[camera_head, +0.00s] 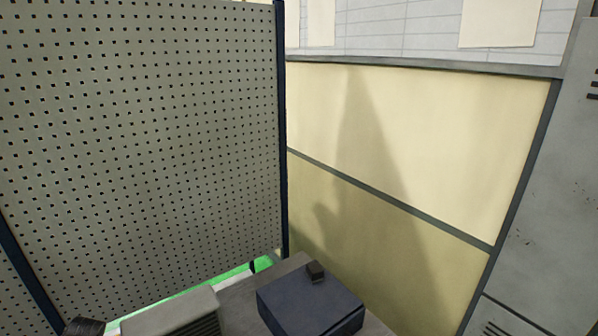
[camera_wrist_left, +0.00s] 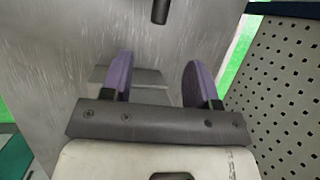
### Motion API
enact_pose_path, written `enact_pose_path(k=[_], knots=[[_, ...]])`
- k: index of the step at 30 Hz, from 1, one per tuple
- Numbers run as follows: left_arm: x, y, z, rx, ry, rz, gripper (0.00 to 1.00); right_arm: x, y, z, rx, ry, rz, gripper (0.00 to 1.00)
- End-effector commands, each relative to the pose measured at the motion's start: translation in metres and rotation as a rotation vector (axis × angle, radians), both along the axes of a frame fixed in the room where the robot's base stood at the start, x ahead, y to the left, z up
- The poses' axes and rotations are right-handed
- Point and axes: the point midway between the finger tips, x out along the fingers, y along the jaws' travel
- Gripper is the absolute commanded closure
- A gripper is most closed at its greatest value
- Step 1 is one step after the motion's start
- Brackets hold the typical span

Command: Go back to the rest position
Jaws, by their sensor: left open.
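My left gripper (camera_wrist_left: 158,82) shows in the left wrist view with its two purple fingers apart and nothing between them. It is over a grey metal surface (camera_wrist_left: 70,50) that fills much of that view. A flat grey piece (camera_wrist_left: 148,76) shows behind the fingers; I cannot tell what it is. Neither gripper shows in the head view, and my right gripper is in no frame.
A perforated panel (camera_head: 140,140) stands at the left, and also shows in the left wrist view (camera_wrist_left: 285,90). A dark blue box (camera_head: 310,300) and a ribbed grey box (camera_head: 175,315) are at the bottom. A grey cabinet (camera_head: 550,190) stands right. A dark cylindrical thing (camera_wrist_left: 160,10) is above the fingers.

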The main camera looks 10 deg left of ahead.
Motion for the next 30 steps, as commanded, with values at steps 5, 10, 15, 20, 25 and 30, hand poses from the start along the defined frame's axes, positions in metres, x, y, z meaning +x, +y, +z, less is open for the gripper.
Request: enact_pose_path(k=[5, 10, 15, 20, 25, 30], knots=[[0.000, 0.000, 0.000, 0.024, -0.045, 0.115, 0.45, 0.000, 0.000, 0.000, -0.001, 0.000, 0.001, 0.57], [0.001, 0.001, 0.003, 0.080, -0.125, 0.310, 0.45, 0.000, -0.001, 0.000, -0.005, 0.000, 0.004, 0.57], [0.033, -0.012, 0.042, 0.158, -0.322, 0.432, 0.45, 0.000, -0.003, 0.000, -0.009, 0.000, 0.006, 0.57], [0.068, -0.040, 0.093, 0.191, -0.536, 0.470, 0.45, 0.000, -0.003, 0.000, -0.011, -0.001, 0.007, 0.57], [0.103, -0.111, 0.150, 0.148, -0.803, 0.455, 0.45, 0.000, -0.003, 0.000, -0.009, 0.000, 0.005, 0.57], [0.095, -0.213, 0.174, 0.023, -0.997, 0.388, 0.45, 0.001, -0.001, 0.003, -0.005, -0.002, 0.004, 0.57]])
